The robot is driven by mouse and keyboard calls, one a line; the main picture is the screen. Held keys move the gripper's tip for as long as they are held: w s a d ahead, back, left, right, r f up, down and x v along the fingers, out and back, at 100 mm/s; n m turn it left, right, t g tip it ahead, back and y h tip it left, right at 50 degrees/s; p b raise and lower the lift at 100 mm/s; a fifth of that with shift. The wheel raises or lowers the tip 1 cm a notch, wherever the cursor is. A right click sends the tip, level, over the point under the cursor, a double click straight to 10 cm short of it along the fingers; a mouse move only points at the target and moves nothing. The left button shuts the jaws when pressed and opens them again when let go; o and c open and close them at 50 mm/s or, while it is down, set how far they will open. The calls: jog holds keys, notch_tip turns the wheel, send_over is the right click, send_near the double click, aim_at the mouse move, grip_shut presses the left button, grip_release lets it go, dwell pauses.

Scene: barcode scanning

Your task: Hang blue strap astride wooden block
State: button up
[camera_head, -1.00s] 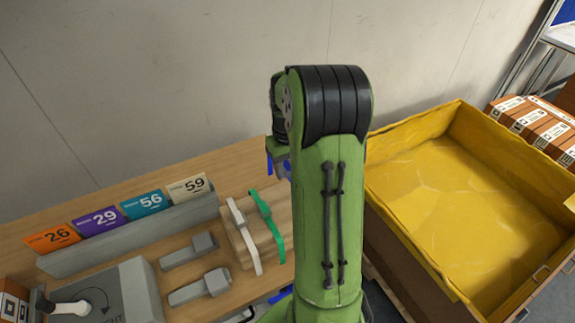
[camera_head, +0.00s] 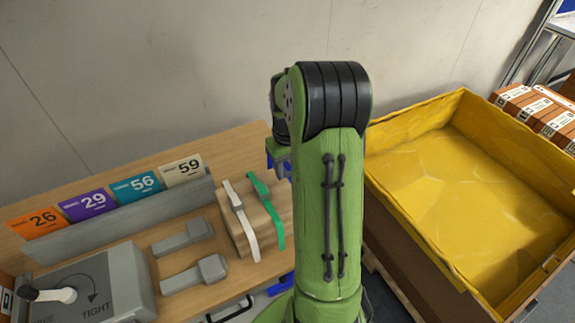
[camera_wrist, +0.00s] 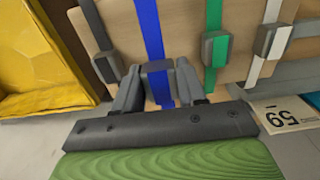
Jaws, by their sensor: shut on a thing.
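In the wrist view, my gripper (camera_wrist: 158,70) is shut on the grey buckle of the blue strap (camera_wrist: 149,25). The strap runs up from the buckle across the wooden block (camera_wrist: 182,22), and a blue end shows below between the fingers. I cannot tell whether the strap rests on the block or hangs just off it. A green strap (camera_wrist: 214,20) and a white strap (camera_wrist: 275,30) lie over the block to the right. In the head view, the wooden block (camera_head: 259,216) shows with these two straps; my arm hides the gripper and most of the blue strap's area.
A dark grey strap (camera_wrist: 95,28) with a buckle is close left of my gripper in the wrist view. The yellow-lined bin (camera_head: 440,190) stands right of the table. Grey clamps (camera_head: 195,277), number cards (camera_head: 183,171) and a grey lever box (camera_head: 80,280) lie left.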

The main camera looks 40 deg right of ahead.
aim_at(287, 187)
jog(key=shift+f+b, duration=1.65)
jog(key=shift+f, duration=0.85)
jog(key=shift+s, duration=0.1)
jog(key=o, duration=1.2)
jog(key=shift+f, duration=0.15)
jog(key=shift+c, duration=0.2)
jog(key=shift+a, duration=0.1)
notch_tip(287, 187, up, 16)
jog(key=p, duration=0.3)
jog(key=shift+d+p, duration=0.3)
jog(key=shift+d, duration=0.05)
